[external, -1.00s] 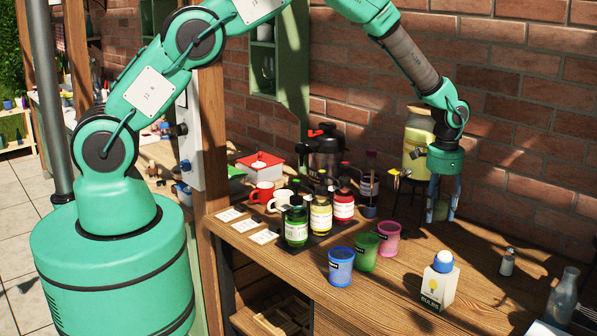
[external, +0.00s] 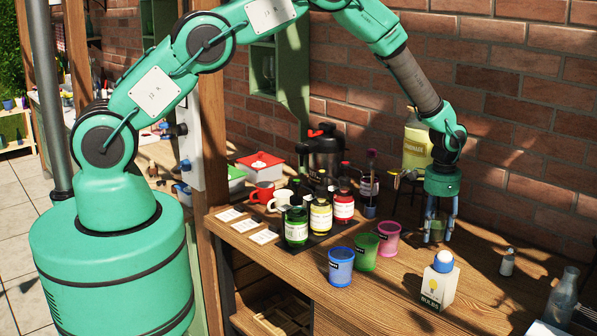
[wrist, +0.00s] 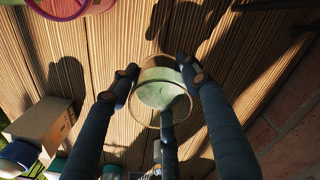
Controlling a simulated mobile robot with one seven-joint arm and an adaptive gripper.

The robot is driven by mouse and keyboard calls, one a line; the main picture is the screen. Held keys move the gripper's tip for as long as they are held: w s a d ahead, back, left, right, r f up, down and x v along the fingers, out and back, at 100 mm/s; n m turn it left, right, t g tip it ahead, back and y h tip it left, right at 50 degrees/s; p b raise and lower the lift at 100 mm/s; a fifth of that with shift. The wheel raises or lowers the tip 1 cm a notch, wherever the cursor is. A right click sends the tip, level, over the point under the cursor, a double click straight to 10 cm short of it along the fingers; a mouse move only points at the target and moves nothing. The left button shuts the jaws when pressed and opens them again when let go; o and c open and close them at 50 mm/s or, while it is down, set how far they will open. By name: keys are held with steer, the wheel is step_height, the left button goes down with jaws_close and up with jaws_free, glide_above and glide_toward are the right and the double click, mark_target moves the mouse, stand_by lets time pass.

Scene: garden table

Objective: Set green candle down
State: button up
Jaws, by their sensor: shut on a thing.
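The green candle (wrist: 163,90) is pale green wax in a clear glass. In the wrist view it sits between the fingers of my gripper (wrist: 160,88), which are shut on it. In the external view my gripper (external: 437,232) points down over the right part of the table (external: 400,292), right of the pink cup. The candle (external: 437,229) shows partly between the fingers there, upright and very low over the wood. I cannot tell whether its base touches the table.
Blue (external: 341,267), green (external: 365,252) and pink (external: 388,238) cups stand left of my gripper. A bulbs box (external: 439,284) stands in front. A yellow bottle (external: 417,145) is behind, near the brick wall. A small shaker (external: 507,262) stands right, with bare wood between.

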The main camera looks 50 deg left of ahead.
mark_target(434, 239)
stand_by(0.3)
steer(key=shift+f+p, duration=0.3)
steer(key=shift+f, duration=1.55)
steer(key=o, duration=1.5)
steer(key=shift+f, duration=0.1)
steer(key=shift+r+b, duration=1)
steer(key=shift+r, duration=5.1)
